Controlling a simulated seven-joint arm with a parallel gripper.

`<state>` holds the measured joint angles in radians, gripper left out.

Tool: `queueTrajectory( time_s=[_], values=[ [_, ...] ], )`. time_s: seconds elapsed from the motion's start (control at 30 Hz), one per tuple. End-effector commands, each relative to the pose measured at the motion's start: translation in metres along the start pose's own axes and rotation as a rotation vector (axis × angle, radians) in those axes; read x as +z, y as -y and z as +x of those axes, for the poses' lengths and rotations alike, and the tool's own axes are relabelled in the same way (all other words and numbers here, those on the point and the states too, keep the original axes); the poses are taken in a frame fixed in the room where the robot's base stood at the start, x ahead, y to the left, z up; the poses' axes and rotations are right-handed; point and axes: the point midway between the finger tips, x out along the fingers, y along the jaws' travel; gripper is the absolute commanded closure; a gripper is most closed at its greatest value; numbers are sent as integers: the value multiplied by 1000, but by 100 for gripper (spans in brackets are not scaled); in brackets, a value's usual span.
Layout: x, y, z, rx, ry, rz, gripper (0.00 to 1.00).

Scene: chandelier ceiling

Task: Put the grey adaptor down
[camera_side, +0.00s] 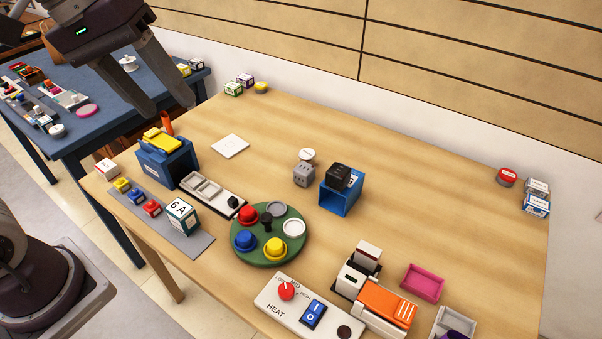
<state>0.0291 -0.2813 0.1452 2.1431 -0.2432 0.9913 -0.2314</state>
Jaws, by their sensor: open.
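A small grey block with dark marks on its faces, which looks like the grey adaptor (303,175), stands on the wooden table near the middle. It is just left of a blue open-fronted box (333,204) that has a black block (339,175) on top.
A green round tray (269,259) with coloured knobs stands in front of the grey block. A white round piece (306,154) is just behind it. A blue box with a yellow top (167,160) is below my gripper. The table's right middle is clear.

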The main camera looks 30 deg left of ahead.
Motion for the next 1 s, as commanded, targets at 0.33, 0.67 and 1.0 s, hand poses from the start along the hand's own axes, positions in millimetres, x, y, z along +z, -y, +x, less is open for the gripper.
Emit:
queueTrajectory(
  time_s=[0.33,0.67,1.0],
  values=[
    [-195,-43,188,-48,255,-871,47],
    [-208,-30,357,-179,335,-1163,47],
    [-185,-31,407,-187,338,-1170,47]
  ],
)
